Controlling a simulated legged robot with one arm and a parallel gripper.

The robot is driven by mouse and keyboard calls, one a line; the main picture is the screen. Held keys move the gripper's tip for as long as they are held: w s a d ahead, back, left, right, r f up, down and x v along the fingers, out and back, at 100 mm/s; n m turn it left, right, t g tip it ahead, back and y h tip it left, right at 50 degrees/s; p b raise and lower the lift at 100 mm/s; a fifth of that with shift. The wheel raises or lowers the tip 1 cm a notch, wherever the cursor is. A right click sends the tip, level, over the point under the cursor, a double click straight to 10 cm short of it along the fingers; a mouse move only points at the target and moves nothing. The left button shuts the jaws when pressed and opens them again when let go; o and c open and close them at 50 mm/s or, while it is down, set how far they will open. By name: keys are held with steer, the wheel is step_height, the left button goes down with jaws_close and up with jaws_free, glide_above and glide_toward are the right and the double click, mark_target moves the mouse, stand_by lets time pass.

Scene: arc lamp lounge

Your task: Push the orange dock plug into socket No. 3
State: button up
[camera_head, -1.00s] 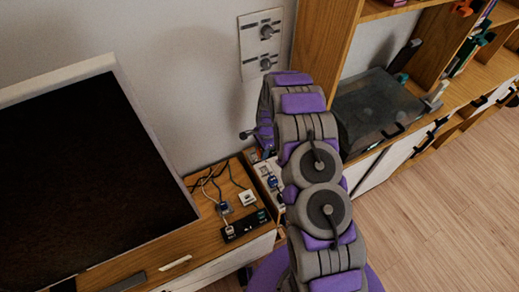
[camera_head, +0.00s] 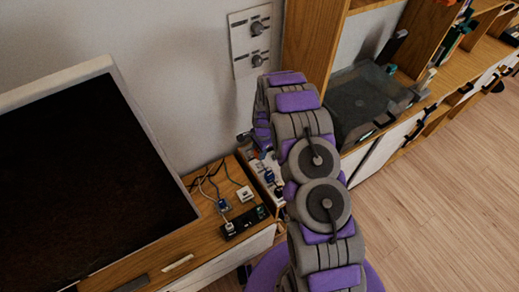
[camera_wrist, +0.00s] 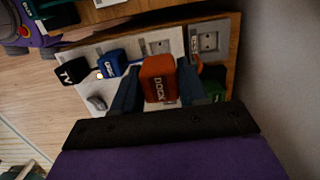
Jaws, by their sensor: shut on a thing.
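In the wrist view my gripper (camera_wrist: 160,88) is shut on the orange dock plug (camera_wrist: 158,75), whose DOCK label faces the camera. The plug is over a pale socket panel (camera_wrist: 143,48) on a wooden board. I cannot tell whether it touches the panel, since its far end is hidden. One bare socket (camera_wrist: 158,47) shows just beyond the plug, and another socket (camera_wrist: 208,41) lies up and right. No socket number is readable, so I cannot tell which is No. 3. In the head view my arm hides the gripper and orange plug.
A black TV plug (camera_wrist: 72,71) and a blue plug (camera_wrist: 112,63) are left of the orange plug; a green plug (camera_wrist: 215,90) is close right. In the head view, a black power strip (camera_head: 245,222) with cables and a large screen (camera_head: 85,185) are left.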

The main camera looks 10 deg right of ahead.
steer(key=shift+d+f, duration=0.2)
steer(key=shift+f, duration=2.05)
steer(key=shift+a+f, duration=0.1)
steer(key=shift+f, duration=0.15)
steer(key=shift+p, duration=0.55)
steer(key=shift+f, duration=1.5)
steer(key=o, duration=1.2)
step_height(320, 180, up, 17)
steer(key=d+p, duration=0.2)
steer(key=shift+w+p, duration=0.3)
steer(key=shift+p, duration=0.05)
